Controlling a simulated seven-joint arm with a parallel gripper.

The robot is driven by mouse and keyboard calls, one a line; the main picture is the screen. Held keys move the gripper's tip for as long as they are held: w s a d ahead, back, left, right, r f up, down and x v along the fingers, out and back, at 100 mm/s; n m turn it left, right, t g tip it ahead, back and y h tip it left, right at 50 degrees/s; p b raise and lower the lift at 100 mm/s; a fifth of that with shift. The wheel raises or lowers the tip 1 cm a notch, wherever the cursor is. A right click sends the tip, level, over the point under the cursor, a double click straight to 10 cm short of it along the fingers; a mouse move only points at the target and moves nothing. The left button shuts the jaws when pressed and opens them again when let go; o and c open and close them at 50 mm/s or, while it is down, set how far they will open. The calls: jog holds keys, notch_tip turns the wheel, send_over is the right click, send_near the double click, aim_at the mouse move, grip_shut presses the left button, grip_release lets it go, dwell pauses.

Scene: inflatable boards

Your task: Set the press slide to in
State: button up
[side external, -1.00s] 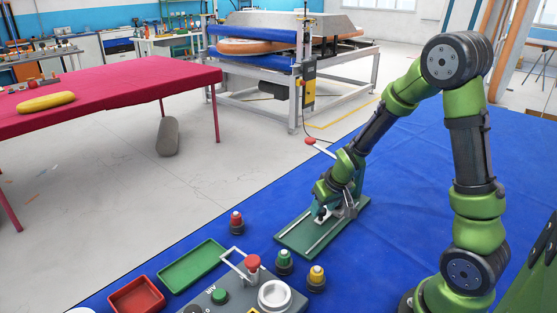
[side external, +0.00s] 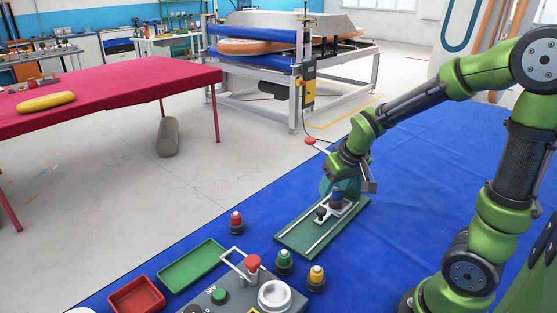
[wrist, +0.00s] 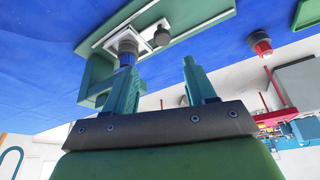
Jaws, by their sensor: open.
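The press slide is a green base plate (side external: 298,234) with pale rails, on the blue mat. Its light carriage (side external: 346,208) sits toward the plate's far right end, partly under the arm. A fitting with a blue band (side external: 337,199) stands upright on the carriage, and a black knob (side external: 321,213) is beside it. Both the banded fitting (wrist: 127,50) and the knob (wrist: 162,37) show in the wrist view. My gripper (wrist: 158,78) is open and empty, with two teal fingers apart. It is above and behind the carriage, apart from the knob. A red-ended lever (side external: 311,142) rises behind.
Red (side external: 236,222), green (side external: 284,261) and yellow (side external: 317,278) fittings stand near the plate. A green tray (side external: 193,265), a red tray (side external: 137,297) and a control box (side external: 245,297) with a red button are in front.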

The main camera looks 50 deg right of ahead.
jog(key=d+v, duration=0.1)
jog(key=v, duration=0.5)
jog(key=shift+a+r, duration=0.35)
jog(key=shift+a, duration=0.15)
jog(key=shift+s, duration=0.1)
jog(key=s+a+r+t+y, duration=0.1)
jog(key=s+a+r+y, duration=0.1)
jog(key=a, duration=0.4)
jog(key=s+a+r+t+y, duration=0.1)
jog(key=s+a+r+t, duration=0.1)
jog(key=a, duration=0.5)
jog(key=shift+s+r+n+y, duration=0.3)
jog(key=shift+s+r+y, duration=0.15)
jog(key=shift+s, duration=0.8)
